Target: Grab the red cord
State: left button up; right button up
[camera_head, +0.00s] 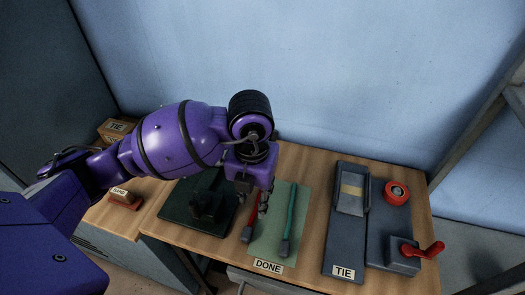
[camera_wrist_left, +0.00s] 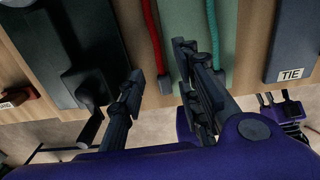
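The red cord (camera_head: 252,218) lies on the wooden bench at the left edge of the green mat, partly hidden by my left gripper in the head view. In the left wrist view the red cord (camera_wrist_left: 152,35) runs down to a dark end piece. My left gripper (camera_head: 258,198) is over the cord, pointing down. In the left wrist view its fingers (camera_wrist_left: 158,75) are apart, with the cord's dark end showing between them and nothing visibly gripped. Dark finger-like parts at the right of that view seem to be my right gripper (camera_wrist_left: 284,108), too small to read.
A teal cord (camera_head: 290,215) lies on the green mat (camera_head: 266,238), close right of the red cord. A black press (camera_head: 195,212) stands to the left. A grey TIE device (camera_head: 345,225), a red roll (camera_head: 397,192) and a red lever (camera_head: 430,250) are at the right.

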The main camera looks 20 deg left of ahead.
aim_at(253, 214)
pick_arm(q)
jog(key=shift+s+f, duration=0.15)
jog(key=shift+f, duration=0.35)
jog(key=shift+s+f, duration=0.15)
jog(key=shift+f, duration=0.35)
jog(key=f, duration=0.4)
jog(key=shift+w+a+f, duration=0.25)
jog(key=shift+w+f, duration=0.1)
jog(key=shift+w, duration=0.05)
jog(key=shift+w+f, duration=0.1)
jog(key=shift+f, duration=0.35)
jog(key=c, duration=0.8)
pick_arm(e)
jog(key=shift+s+f, duration=0.3)
jog(key=shift+s, duration=0.1)
